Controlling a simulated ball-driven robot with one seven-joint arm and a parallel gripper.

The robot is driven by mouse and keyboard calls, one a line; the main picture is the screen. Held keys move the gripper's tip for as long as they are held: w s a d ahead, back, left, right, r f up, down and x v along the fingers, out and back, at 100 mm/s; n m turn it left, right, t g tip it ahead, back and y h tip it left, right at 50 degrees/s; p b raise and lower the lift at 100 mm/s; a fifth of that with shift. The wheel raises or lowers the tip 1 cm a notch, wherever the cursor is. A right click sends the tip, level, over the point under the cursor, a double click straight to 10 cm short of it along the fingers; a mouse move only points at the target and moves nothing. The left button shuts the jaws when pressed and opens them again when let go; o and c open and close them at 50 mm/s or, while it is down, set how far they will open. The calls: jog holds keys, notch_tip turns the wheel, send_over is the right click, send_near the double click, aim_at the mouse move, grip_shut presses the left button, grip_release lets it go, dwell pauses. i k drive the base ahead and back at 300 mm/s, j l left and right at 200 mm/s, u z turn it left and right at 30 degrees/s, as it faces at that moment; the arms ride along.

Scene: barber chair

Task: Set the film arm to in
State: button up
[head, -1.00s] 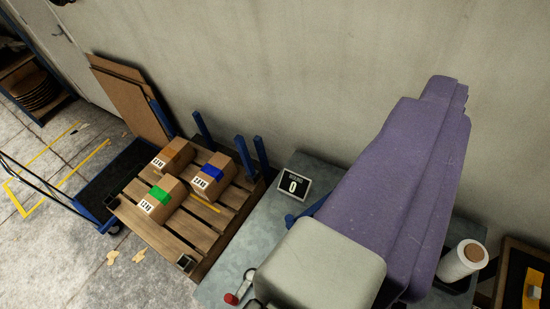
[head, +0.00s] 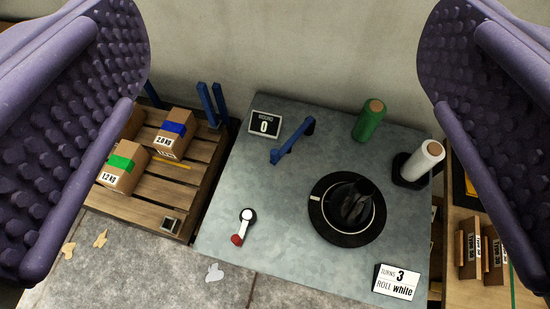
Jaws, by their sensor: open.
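My gripper (head: 283,100) is open and empty. Its two purple, studded fingers frame the left and right of the head view, wide apart above a grey metal table (head: 225,195). A blue bar with raised ends (head: 292,142) stands on the table's back left part. A small lever with a white pivot and red knob (head: 240,232) sits near the front left, its knob pointing down and slightly left. No label shows which of these is the film arm. Both lie between the fingers in the picture, and neither is held.
A black turntable (head: 345,235) holds a dark object. A green roll (head: 369,121) and a white roll (head: 422,161) stand behind it. A sign reads ROUND 0 (head: 265,125); a card reads TURNS 3, ROLL white (head: 396,282). Boxes sit on a pallet (head: 150,208) at left.

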aim_at(276, 156)
jog(key=i+j+z, duration=0.35)
jog(key=j, duration=0.3)
jog(key=i+j+z, duration=0.15)
jog(key=j, duration=0.2)
jog(key=i, duration=0.05)
